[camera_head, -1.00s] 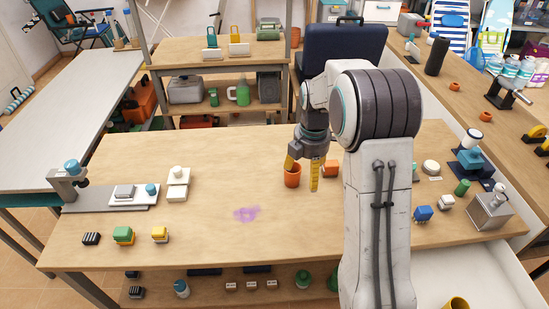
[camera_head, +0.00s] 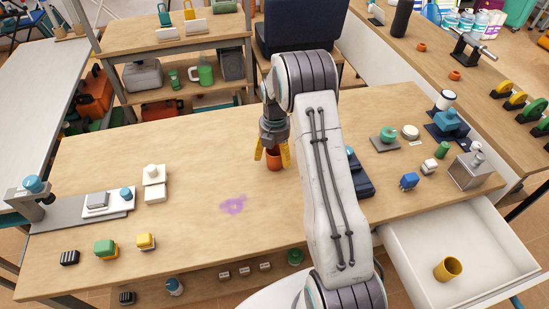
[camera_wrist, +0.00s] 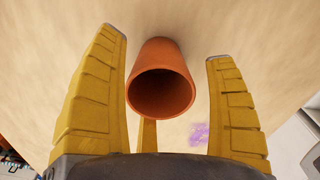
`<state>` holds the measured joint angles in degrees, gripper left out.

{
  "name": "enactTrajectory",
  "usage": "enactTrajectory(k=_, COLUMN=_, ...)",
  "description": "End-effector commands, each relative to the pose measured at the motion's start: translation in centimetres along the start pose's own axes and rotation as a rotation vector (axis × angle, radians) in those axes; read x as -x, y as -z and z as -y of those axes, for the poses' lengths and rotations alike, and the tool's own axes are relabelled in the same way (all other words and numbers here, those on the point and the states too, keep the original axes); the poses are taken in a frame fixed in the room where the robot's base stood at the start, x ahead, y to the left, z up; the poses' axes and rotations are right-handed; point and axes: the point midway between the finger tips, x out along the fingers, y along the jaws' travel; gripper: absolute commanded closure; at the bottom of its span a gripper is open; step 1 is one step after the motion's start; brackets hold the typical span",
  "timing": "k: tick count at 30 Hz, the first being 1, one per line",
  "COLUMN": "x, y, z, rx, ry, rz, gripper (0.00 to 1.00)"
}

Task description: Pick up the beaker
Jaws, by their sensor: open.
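An orange-brown beaker (camera_head: 275,164) stands upright on the wooden workbench (camera_head: 190,190), behind the purple stain. My gripper (camera_head: 272,155) points down over it, its yellow fingers open on either side of it and partly covering it. In the wrist view the beaker (camera_wrist: 160,62) lies between the spread fingers, its open mouth toward the camera. Gaps show between the beaker and both side fingers there. A third finger shows behind its rim.
A yellow cup (camera_head: 447,268) stands in the open white drawer (camera_head: 420,236) at the right. Green and yellow blocks (camera_head: 106,248) are at front left. A dark blue item (camera_head: 359,179) sits beside my arm.

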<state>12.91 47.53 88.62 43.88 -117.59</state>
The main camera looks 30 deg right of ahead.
Motion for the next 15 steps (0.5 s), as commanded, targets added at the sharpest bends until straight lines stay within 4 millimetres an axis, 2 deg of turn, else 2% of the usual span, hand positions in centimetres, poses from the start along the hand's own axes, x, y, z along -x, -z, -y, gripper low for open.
enactTrajectory(k=6, x=-1.9, y=0.0, z=0.0, rx=0.000, ry=0.001, rz=0.000, gripper=0.22)
enactTrajectory(k=15, x=-2.2, y=0.0, z=0.0, rx=-0.001, ry=0.000, rz=0.000, gripper=0.22)
